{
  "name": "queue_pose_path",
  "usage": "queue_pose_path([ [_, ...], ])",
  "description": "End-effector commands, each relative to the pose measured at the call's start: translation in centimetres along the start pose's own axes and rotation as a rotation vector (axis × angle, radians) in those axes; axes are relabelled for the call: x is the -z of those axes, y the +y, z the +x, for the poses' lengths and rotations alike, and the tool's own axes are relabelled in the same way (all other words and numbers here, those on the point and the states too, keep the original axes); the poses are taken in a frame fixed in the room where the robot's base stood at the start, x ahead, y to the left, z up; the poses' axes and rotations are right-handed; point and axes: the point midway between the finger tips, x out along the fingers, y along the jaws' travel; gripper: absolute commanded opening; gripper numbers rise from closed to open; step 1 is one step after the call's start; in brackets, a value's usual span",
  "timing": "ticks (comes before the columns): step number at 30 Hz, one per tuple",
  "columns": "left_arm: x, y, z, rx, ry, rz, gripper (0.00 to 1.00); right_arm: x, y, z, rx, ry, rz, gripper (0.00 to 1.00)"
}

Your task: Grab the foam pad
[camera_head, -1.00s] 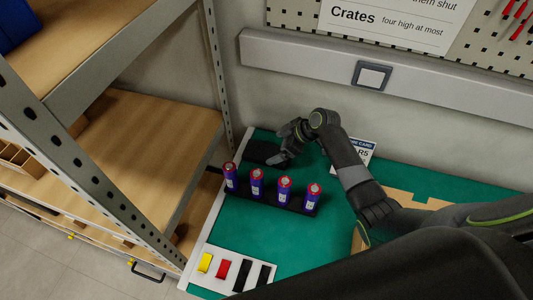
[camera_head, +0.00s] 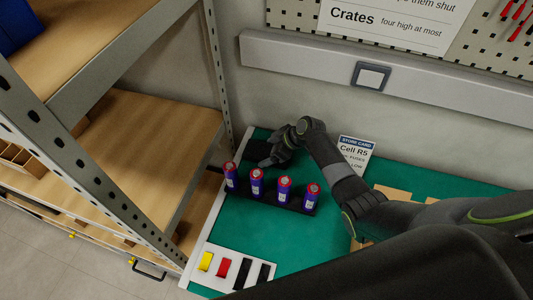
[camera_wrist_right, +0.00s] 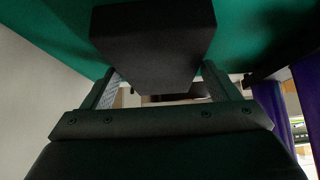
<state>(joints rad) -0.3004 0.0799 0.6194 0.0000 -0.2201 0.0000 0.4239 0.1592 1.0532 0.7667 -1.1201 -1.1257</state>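The foam pad (camera_head: 256,150) is a black block on the green mat at the back left of the bench. My right gripper (camera_head: 267,163) is low beside the pad's right end in the head view and partly covers it. In the right wrist view, the dark pad (camera_wrist_right: 152,38) fills the upper middle. My right gripper's fingers (camera_wrist_right: 162,84) stand apart, one towards each side of the pad, with gaps visible near its lower end. Whether the fingertips touch it I cannot tell. My left gripper is not in view.
A black holder with several blue-and-red cylinders (camera_head: 256,183) stands just in front of the right gripper. A white tray (camera_head: 225,285) with coloured strips lies at the front left. A card (camera_head: 355,155) stands behind my right arm. A metal shelf (camera_head: 150,150) is at left.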

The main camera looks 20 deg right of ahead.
Motion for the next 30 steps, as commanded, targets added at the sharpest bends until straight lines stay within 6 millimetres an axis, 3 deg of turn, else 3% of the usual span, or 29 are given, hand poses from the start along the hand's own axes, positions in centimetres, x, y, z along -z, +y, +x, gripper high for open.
queue_pose_path([
  [1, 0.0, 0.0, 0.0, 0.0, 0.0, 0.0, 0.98, 0.0, 0.0, 0.0, 0.0, 0.0, 0.0, 0.75],
  [8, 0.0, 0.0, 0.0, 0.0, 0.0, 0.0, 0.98, 0.0, 0.0, 0.0, 0.0, 0.0, 0.0, 0.46],
  [19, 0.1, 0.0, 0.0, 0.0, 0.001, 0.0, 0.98, 0.6, 0.0, -0.7, 0.0, 0.001, -0.003, 0.46],
  [30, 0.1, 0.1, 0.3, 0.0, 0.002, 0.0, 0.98, 4.2, 0.1, -5.3, -0.002, 0.002, -0.003, 0.46],
])
